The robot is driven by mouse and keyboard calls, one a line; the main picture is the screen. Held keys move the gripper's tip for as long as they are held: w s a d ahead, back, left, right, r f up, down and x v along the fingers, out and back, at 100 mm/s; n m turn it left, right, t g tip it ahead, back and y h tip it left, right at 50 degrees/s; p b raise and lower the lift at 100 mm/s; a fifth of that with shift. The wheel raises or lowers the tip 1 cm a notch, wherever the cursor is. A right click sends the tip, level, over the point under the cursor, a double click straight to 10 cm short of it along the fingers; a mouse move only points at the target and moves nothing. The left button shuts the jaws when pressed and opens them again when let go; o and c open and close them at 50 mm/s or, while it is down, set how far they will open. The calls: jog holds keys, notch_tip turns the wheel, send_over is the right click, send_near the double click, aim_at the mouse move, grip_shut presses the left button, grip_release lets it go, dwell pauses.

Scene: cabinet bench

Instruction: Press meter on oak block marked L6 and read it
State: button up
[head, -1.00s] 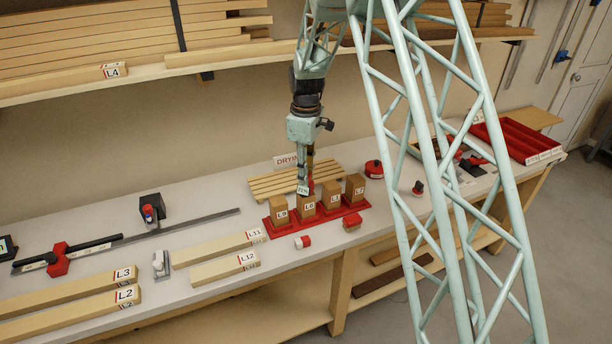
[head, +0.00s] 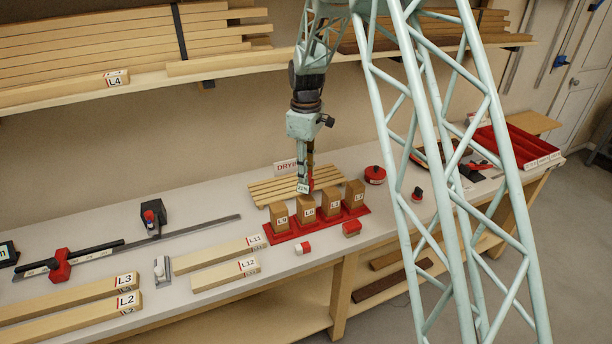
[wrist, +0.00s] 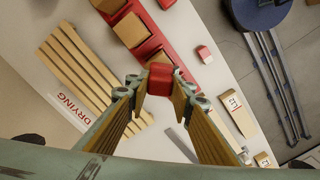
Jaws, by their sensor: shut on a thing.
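My gripper (head: 306,174) is shut on a red moisture meter, which shows between the fingertips in the wrist view (wrist: 161,77). The meter's small pale display (head: 303,188) faces the head camera, with figures too small to read surely. The meter is just above or behind the second block from the left (head: 308,212), whose label looks like L6. I cannot tell whether they touch. That block stands upright in a red holder (head: 272,237) with others, including one marked L9 (head: 280,218) and one that looks like L7 (head: 355,196).
A slatted drying rack (head: 268,192) lies behind the holder. A small red-and-white item (head: 303,248) and a red block (head: 351,229) lie in front. Boards L11 (head: 225,251) and L12 (head: 222,275) lie to the left. A round red item (head: 375,175) stands to the right.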

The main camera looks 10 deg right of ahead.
jog(key=shift+r+p, duration=0.6)
jog(key=shift+r, duration=0.95)
